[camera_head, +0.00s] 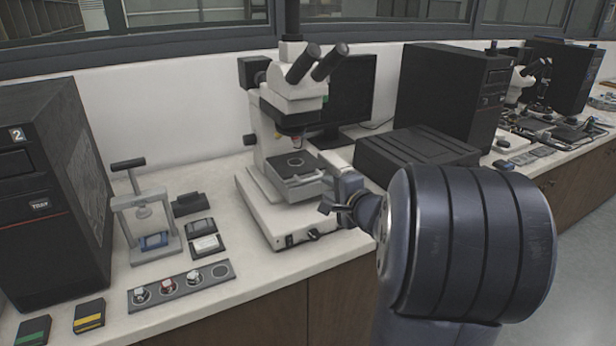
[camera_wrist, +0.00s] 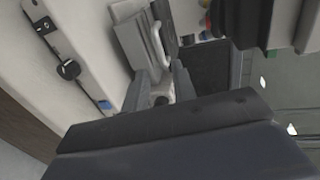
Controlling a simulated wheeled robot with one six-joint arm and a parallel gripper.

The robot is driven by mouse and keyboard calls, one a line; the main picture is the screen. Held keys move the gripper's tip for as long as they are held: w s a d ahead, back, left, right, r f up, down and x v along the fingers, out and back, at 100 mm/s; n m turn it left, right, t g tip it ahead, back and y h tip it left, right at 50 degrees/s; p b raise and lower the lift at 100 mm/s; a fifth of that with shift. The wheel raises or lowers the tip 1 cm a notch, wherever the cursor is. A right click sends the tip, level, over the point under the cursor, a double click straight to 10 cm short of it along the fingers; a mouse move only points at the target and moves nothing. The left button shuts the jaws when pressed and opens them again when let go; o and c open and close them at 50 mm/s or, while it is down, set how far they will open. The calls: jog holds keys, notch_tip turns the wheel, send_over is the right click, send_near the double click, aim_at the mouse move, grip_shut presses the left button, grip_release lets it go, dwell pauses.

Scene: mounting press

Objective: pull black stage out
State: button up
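The microscope (camera_head: 285,110) stands on the white bench, with a dark square stage plate (camera_head: 293,164) on its light grey stage block. The plate has a round mark in its middle. My gripper (camera_head: 336,194) is just right of the stage block, near its front right side. In the wrist view its two grey fingers (camera_wrist: 160,88) are apart, with a pale grey part and a dark round knob showing between them. A pale curved handle (camera_wrist: 157,40) and grey blocks show beyond the fingers. I cannot tell whether either finger touches the stage.
A small press (camera_head: 147,215) holding a blue piece stands left of the microscope. A dark tray (camera_head: 180,284) with several small samples lies in front. A black box (camera_head: 415,155) and computer tower (camera_head: 455,95) are to the right.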

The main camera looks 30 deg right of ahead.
aim_at(312, 180)
jog(key=p+x, duration=0.1)
jog(key=x, duration=0.8)
jog(key=shift+w+a+f, duration=0.1)
jog(key=shift+w, duration=0.15)
grip_shut()
